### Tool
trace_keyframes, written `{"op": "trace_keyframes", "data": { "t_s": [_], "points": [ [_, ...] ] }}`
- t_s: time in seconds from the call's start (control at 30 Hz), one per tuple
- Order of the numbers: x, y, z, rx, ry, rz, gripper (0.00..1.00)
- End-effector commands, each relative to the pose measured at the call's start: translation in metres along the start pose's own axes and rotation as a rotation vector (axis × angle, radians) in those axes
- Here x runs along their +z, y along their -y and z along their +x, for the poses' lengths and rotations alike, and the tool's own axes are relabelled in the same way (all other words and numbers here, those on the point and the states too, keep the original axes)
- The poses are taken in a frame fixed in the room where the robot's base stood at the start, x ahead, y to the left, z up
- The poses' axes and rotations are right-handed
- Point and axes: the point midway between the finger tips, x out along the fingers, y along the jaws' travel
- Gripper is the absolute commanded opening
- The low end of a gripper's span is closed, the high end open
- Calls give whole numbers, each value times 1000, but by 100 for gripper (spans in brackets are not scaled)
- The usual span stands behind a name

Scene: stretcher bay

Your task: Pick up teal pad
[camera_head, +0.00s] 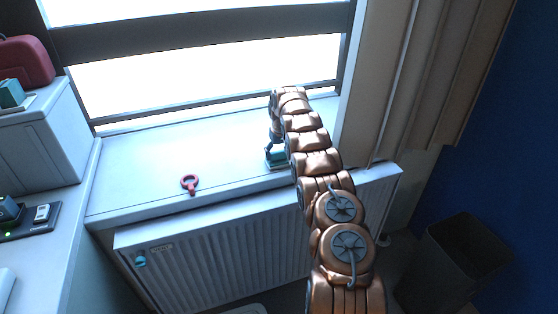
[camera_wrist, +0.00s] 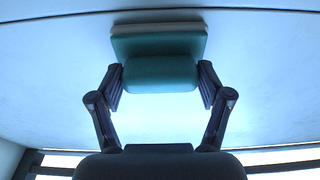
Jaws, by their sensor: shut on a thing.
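The teal pad (camera_head: 277,156) is at the window sill, right of the middle, partly hidden by my gripper and arm. In the wrist view the teal pad (camera_wrist: 160,73) shows as a teal block with a wider, pale-edged part behind it. My gripper (camera_head: 275,147) is above the sill and closed on the pad. In the wrist view its two dark fingers press on the left and right sides of the teal block. I cannot tell whether the pad touches the sill or is slightly above it.
A red ring-shaped thing (camera_head: 190,184) lies on the white sill (camera_head: 135,170), left of my gripper. A radiator (camera_head: 215,252) is below the sill. A white cabinet (camera_head: 50,135) is at left, a curtain (camera_head: 400,85) and dark bin (camera_head: 455,262) at right. The sill's left part is mostly clear.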

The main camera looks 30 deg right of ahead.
Motion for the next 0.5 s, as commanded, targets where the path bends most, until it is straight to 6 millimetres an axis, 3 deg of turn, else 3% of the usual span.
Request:
{"op": "trace_keyframes", "data": {
  "t_s": [0.27,0.5],
  "points": [
    [0,0,-1,0,-1,0,42],
    [-4,0,-14,1,-5,0,42]
  ]
}}
